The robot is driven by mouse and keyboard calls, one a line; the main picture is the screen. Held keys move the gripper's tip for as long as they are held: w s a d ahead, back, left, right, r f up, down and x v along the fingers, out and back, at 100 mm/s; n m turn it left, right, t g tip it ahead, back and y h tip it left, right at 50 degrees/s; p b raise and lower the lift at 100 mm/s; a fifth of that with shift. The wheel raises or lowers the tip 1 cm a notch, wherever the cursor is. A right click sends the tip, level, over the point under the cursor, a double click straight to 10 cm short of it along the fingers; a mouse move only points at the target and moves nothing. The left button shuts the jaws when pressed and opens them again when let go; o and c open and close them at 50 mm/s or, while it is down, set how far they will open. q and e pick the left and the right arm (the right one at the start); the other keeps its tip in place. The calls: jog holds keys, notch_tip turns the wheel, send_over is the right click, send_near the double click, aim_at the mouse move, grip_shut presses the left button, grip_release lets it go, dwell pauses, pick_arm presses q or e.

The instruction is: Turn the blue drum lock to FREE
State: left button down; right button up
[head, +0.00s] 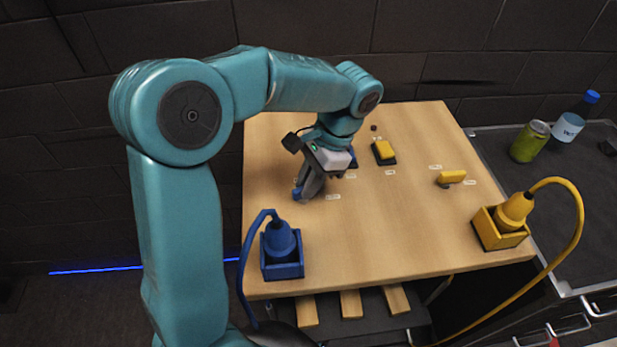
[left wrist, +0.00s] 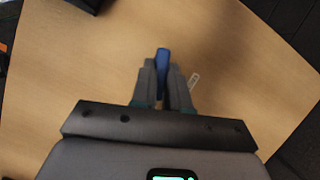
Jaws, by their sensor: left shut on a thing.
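The blue drum lock shows as a small blue lever (head: 297,193) on the left part of the wooden table. Its end also shows between the fingertips in the left wrist view (left wrist: 162,60). My left gripper (head: 303,190) points down at the table with its fingers shut on this lever, one finger on each side. The gripper hides most of the lock. A small white label (head: 333,197) lies to the right of the lever, and one shows by the fingers in the left wrist view (left wrist: 194,80). Their lettering is too small to read. My right gripper is not in view.
A blue button (head: 353,158) is partly hidden behind my gripper; a yellow button (head: 383,150) stands beside it. A yellow lever (head: 452,177) is at right. Blue (head: 282,250) and yellow (head: 512,215) corded pieces sit in boxes at the front edge. The table's middle front is clear.

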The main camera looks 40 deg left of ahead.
pick_arm(q)
jog(key=n+h+p, duration=0.1)
jog(key=n, duration=0.2)
jog(key=shift+a, duration=0.15)
jog(key=n+h, duration=0.1)
jog(key=n, duration=0.2)
jog(key=shift+a+f+n+h+p, duration=0.1)
jog(key=shift+a+n+h+p, duration=0.1)
jog(key=shift+n+h+p, duration=0.15)
jog(key=n, duration=0.1)
jog(key=n+h, duration=0.1)
jog(key=n, duration=0.1)
jog(key=shift+s+a+n, duration=0.1)
jog(key=shift+a+n, duration=0.05)
jog(key=shift+n, duration=0.1)
jog(key=shift+s+a+f+n+t+h+p, duration=0.15)
jog(key=shift+n+t+h, duration=0.2)
jog(key=shift+n, duration=0.6)
jog(key=shift+r+n+t+h+p, duration=0.15)
jog(key=shift+n+t+h, duration=0.2)
jog(key=shift+n, duration=0.6)
jog(key=shift+f, duration=0.1)
jog(key=c, duration=1.1)
grip_release()
jog(key=shift+a, duration=0.1)
